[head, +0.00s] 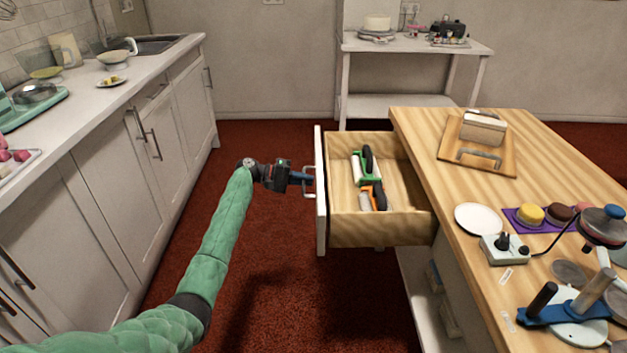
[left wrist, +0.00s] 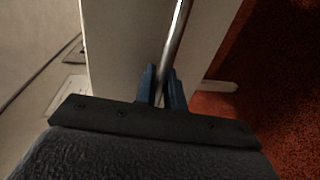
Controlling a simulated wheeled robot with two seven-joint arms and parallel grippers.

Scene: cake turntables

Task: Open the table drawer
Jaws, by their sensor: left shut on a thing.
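The table drawer (head: 345,228) stands pulled well out from the left side of the wooden table (head: 420,135). Its white front (head: 320,190) faces left and carries a metal handle (head: 309,184). Inside lie tools with green, orange and black handles (head: 368,175). My left gripper (head: 306,180) reaches the handle from the left and is shut on it. In the left wrist view the blue fingers (left wrist: 162,90) sit either side of the handle bar (left wrist: 176,40). My right gripper is not in view.
A white counter (head: 95,115) with cupboards runs along the left. Red carpet (head: 270,280) lies clear between counter and drawer. The tabletop holds a wooden board (head: 450,150), a white plate (head: 480,219) and turntable parts. A white side table (head: 415,45) stands at the back.

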